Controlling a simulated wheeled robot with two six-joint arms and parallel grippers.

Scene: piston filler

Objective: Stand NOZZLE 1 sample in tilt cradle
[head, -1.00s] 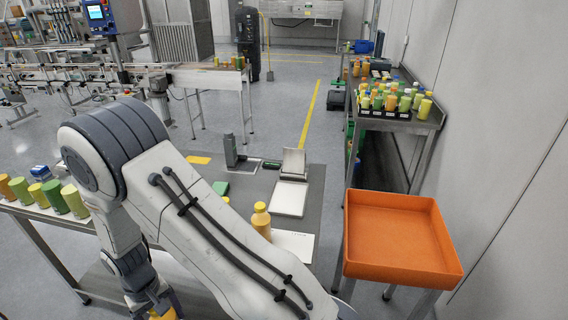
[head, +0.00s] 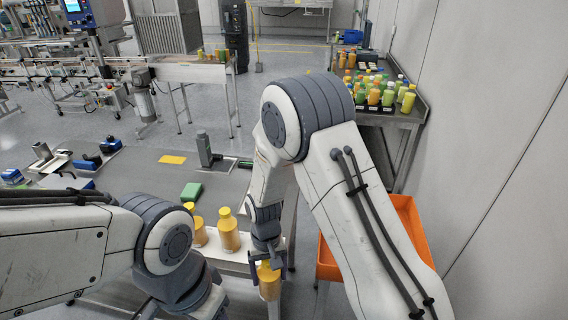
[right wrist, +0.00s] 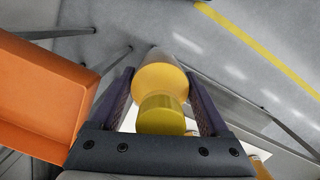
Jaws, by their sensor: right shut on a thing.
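I cannot read which nozzle any bottle belongs to. I cannot make out the tilt cradle for certain; my right arm covers part of the table. My left arm reaches in at lower left, its fingertips out of frame.
An orange tray (head: 410,222) stands right of the table, partly behind my right arm. A rack of bottles (head: 378,104) stands at back right.

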